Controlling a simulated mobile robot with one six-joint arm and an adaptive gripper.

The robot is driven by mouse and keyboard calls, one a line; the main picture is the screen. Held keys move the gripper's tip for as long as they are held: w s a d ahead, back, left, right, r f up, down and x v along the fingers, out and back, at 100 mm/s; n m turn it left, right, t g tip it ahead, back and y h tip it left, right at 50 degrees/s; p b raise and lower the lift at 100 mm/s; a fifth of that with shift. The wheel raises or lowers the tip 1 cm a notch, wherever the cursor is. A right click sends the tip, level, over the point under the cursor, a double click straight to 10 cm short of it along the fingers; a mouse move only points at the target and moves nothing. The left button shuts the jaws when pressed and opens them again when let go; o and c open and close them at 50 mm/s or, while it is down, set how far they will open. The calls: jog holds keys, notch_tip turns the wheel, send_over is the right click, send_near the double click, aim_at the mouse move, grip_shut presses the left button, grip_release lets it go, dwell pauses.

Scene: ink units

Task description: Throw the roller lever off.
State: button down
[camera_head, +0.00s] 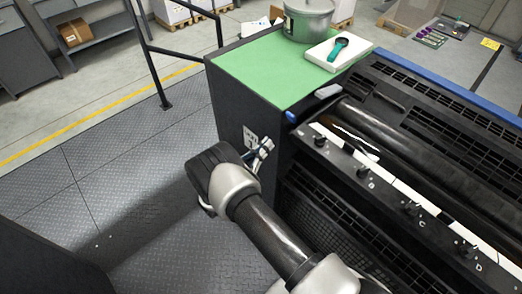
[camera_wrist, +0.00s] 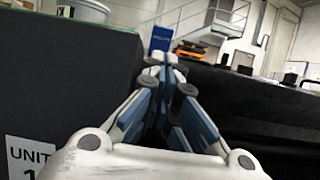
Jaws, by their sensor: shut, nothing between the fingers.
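A small blue lever end (camera_head: 291,116) sticks out at the near left end of the press rollers, beside the green-topped cabinet; I take it as the roller lever. In the wrist view a blue upright piece (camera_wrist: 161,38) shows just beyond the fingertips and looks like the same lever. My gripper (camera_head: 267,146) is shut and empty, in front of the cabinet's dark side and below the blue end in the head view. The gripper also shows in the wrist view (camera_wrist: 168,62), fingers together, pointing towards the blue piece. I cannot tell whether they touch; a gap seems to show in the head view.
The cabinet's green top (camera_head: 262,68) carries a metal pot (camera_head: 307,22) and a white pad (camera_head: 339,53) with a teal-handled tool. A row of black knobs (camera_head: 363,171) runs along the press. A "UNIT" label (camera_wrist: 30,158) is on the cabinet side. The plated floor at left is clear.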

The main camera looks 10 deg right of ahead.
aim_at(291, 120)
jog(key=x, duration=0.9)
jog(key=shift+d+b, duration=0.1)
jog(key=shift+b, duration=0.3)
